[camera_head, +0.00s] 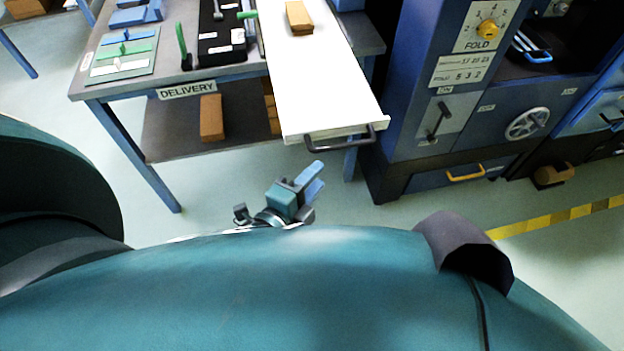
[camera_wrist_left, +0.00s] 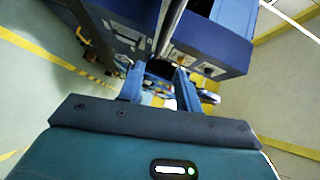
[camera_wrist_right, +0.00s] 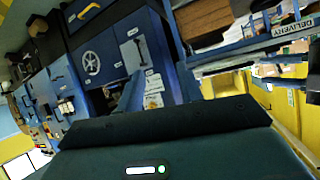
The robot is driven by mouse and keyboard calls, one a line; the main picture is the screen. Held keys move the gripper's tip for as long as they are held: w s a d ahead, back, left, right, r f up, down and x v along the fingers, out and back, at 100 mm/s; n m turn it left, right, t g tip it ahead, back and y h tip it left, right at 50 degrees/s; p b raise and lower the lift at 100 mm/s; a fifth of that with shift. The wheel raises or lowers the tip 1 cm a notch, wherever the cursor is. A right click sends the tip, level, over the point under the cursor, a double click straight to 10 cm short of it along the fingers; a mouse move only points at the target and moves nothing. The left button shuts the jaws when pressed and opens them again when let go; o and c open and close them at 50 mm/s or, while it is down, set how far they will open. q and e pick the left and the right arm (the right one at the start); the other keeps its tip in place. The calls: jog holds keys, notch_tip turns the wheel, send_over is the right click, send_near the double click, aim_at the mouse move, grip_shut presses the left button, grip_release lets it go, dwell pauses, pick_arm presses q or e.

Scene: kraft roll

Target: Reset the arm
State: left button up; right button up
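My left gripper (camera_head: 314,178) shows in the head view in front of the delivery table, below the handle of the white pull-out board. Its blue fingers are empty there. In the left wrist view its two fingers (camera_wrist_left: 160,76) stand apart with nothing between them. My right gripper does not show in the head view. In the right wrist view its two blue fingers (camera_wrist_right: 160,84) stand apart and hold nothing, with the blue machine and the delivery table beyond. How either arm is folded is mostly hidden.
The delivery table (camera_head: 88,80) stands ahead left, with the white board (camera_head: 322,85) jutting forward and a brown block (camera_head: 298,17) on it. The blue machine (camera_head: 405,110) with a handwheel (camera_head: 527,123) stands right. Pale floor (camera_head: 220,205) is clear; yellow tape (camera_head: 560,217) crosses it.

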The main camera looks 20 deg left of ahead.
pick_arm(q)
jog(key=shift+s, duration=0.1)
dwell(0.5)
